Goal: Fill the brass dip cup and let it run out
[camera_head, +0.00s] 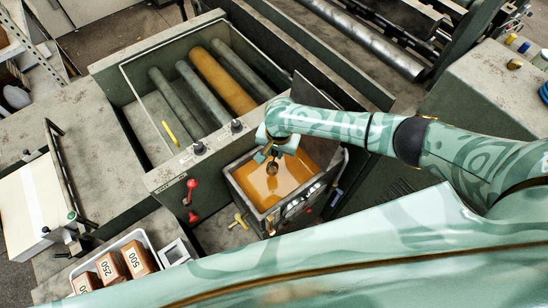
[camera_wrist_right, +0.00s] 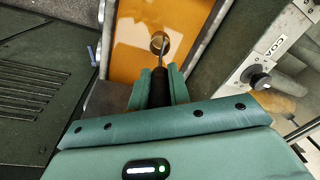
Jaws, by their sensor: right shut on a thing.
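The small brass dip cup (camera_head: 272,168) is over the tray of orange liquid (camera_head: 292,172). My right gripper (camera_head: 268,152) is above the tray, shut on the cup's dark handle. In the right wrist view the handle (camera_wrist_right: 159,88) runs between the two fingers (camera_wrist_right: 158,92), and the round cup (camera_wrist_right: 159,43) shows against the orange liquid (camera_wrist_right: 190,20). I cannot tell whether the cup touches the liquid or hangs just above it, nor what it holds. My left gripper is out of view.
The tray's grey rim (camera_head: 243,196) surrounds the liquid, with a machine of rollers (camera_head: 222,78) behind it. A red lever (camera_head: 191,190) and black knobs (camera_head: 237,126) stand near the tray. A white bin (camera_head: 150,240) with numbered blocks (camera_head: 138,258) is at the lower left.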

